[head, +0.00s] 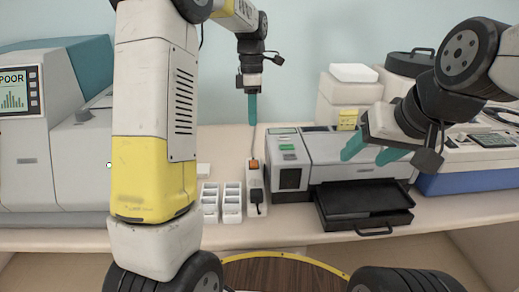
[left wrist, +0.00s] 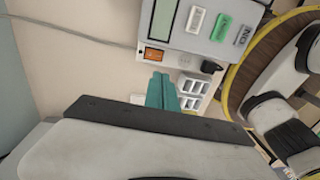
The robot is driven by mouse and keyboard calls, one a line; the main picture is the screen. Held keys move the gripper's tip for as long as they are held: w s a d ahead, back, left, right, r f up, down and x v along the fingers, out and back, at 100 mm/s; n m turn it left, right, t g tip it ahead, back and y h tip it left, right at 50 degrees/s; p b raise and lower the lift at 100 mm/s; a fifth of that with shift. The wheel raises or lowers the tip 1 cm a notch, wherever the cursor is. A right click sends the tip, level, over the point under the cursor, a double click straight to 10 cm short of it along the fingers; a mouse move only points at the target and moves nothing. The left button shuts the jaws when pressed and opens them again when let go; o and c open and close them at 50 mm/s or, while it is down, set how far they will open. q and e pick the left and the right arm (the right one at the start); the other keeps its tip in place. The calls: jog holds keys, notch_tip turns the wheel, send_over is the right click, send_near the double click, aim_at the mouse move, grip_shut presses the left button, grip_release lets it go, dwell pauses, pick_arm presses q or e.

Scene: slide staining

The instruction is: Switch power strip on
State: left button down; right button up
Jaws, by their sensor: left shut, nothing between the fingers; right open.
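The white power strip (head: 256,183) lies lengthwise on the bench, left of the grey printer-like machine. Its orange rocker switch (head: 254,164) is at the far end, and a black plug (head: 256,196) sits nearer the front. In the left wrist view the strip (left wrist: 182,60), orange switch (left wrist: 153,54) and plug (left wrist: 210,67) also show. My left gripper (head: 252,122) is shut and empty, its teal fingers pointing down above the switch end, apart from it. Its fingertips (left wrist: 160,80) appear beside the switch in the wrist view. My right gripper (head: 366,154) is open and empty, in front of the machine.
White slotted racks (head: 210,202) stand just left of the strip. The grey machine (head: 338,155) with a black tray (head: 362,205) stands close on its right. A grey analyser (head: 70,150) fills the left. A cable runs from the strip's far end to the wall.

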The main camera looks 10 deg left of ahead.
aim_at(254, 165)
pick_arm(q)
jog(key=shift+f, duration=0.1)
jog(key=f, duration=0.4)
jog(key=s+f, duration=0.1)
jog(key=f, duration=0.8)
jog(key=shift+s+d+f, duration=0.15)
jog(key=shift+s+f, duration=0.2)
jog(key=shift+f, duration=0.05)
jog(key=shift+f, duration=0.15)
jog(key=shift+w, duration=0.1)
jog(key=shift+w+r, duration=0.25)
jog(key=shift+w, duration=0.35)
